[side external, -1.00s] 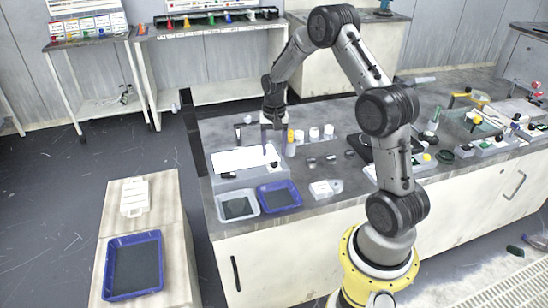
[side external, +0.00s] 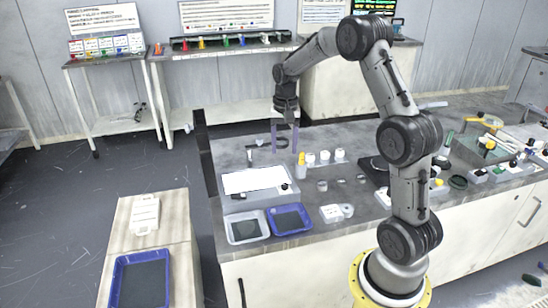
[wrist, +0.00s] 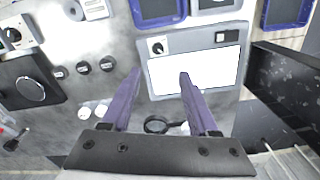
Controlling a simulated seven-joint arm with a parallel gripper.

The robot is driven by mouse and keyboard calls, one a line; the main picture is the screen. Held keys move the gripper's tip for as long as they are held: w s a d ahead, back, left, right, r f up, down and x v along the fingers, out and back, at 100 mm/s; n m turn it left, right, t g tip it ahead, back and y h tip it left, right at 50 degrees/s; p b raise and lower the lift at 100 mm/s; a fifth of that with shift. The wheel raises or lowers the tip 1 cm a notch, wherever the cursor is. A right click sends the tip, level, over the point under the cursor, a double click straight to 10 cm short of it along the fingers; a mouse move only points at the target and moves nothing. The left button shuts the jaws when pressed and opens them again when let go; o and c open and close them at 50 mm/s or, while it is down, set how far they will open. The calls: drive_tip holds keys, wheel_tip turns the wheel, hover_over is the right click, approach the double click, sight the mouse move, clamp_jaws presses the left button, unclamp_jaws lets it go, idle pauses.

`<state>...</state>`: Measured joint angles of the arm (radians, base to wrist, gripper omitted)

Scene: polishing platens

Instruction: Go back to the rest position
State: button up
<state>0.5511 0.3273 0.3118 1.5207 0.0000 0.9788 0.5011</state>
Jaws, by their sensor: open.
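My gripper (side external: 285,150) is open, with two purple fingers spread apart and nothing between them. It hangs pointing down above the back of the bench, behind the grey unit with a white panel (side external: 255,180). In the wrist view my gripper (wrist: 160,77) shows its fingertips apart, one overlapping the white panel (wrist: 215,70) in the picture. The fingers appear clear of the bench and of the objects on it.
A yellow-capped bottle (side external: 301,165) and several white jars (side external: 325,157) stand right of the gripper. A blue tray (side external: 290,219) and a grey tray (side external: 246,227) lie in front. A dark upright panel (side external: 204,158) edges the bench's left. A black ring (wrist: 160,125) lies below the gripper.

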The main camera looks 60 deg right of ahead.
drive_tip(key=s+a+r+n+t+h, duration=0.1)
drive_tip(key=s+a+r+n+t, duration=0.15)
drive_tip(key=a+r, duration=0.55)
drive_tip(key=s+a+r+n+t, duration=0.2)
drive_tip(key=s+a+r, duration=0.1)
drive_tip(key=a+r, duration=0.55)
drive_tip(key=s+a+r+n+t, duration=0.1)
drive_tip(key=s+a+n, duration=0.4)
drive_tip(key=s, duration=0.4)
drive_tip(key=s+a+f+n+y, duration=0.1)
drive_tip(key=s+a+f+n, duration=0.1)
drive_tip(key=s+f, duration=0.3)
drive_tip(key=shift+s, duration=1.25)
